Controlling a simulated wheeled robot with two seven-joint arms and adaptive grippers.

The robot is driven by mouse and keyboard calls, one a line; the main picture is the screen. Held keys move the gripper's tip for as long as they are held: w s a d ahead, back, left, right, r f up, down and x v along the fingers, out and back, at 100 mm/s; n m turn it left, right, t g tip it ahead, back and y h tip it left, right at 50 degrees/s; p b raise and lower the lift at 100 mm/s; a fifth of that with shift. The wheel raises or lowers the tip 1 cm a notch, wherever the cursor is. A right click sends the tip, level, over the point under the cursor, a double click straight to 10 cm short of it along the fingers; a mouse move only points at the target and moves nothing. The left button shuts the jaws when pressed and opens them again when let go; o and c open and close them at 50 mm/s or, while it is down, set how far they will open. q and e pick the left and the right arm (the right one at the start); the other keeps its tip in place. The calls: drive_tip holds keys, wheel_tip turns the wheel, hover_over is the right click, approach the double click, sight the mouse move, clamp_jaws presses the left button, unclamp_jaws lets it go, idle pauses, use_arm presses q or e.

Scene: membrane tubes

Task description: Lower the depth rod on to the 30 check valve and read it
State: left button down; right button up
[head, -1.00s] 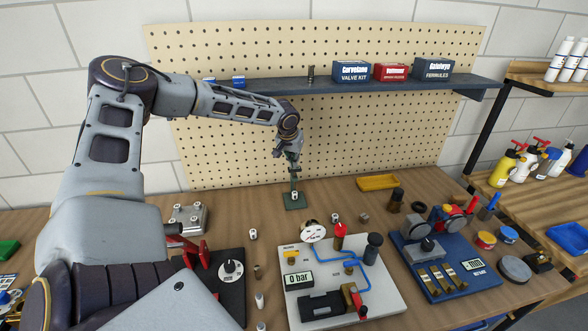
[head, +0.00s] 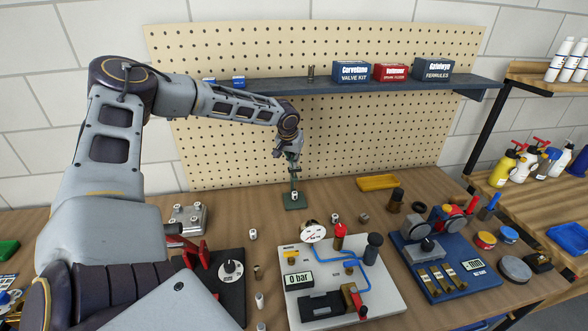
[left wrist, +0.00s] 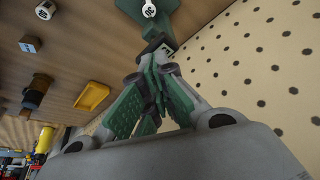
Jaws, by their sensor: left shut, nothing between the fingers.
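The green depth-rod stand (head: 294,202) stands at the back of the bench in front of the pegboard. A small white check valve (head: 295,195) sits on its base; in the left wrist view the valve (left wrist: 149,9) is at the top edge, its dark marking upside down and hard to read. My left gripper (head: 294,158) points down over the stand, at the top of its upright. In the left wrist view its green-padded fingers (left wrist: 150,98) are together, empty, close to the stand's head (left wrist: 157,45). The rod and any reading are too small or hidden to tell. My right gripper is out of view.
Loose white valves, one by the pressure panel (head: 253,234), lie on the bench. The pressure panel (head: 385,308) and the blue gauge board (head: 477,291) fill the front. A yellow tray (head: 378,183) lies right of the stand. A shelf (head: 300,86) runs above my gripper.

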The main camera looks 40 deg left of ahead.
use_arm(q)
drive_tip(key=shift+f+b, duration=1.35)
drive_tip(key=shift+f, duration=0.35)
idle(1.1)
drive_tip(key=shift+r, duration=0.1)
drive_tip(key=shift+r+p, duration=1.9)
drive_tip(key=shift+r, duration=1.05)
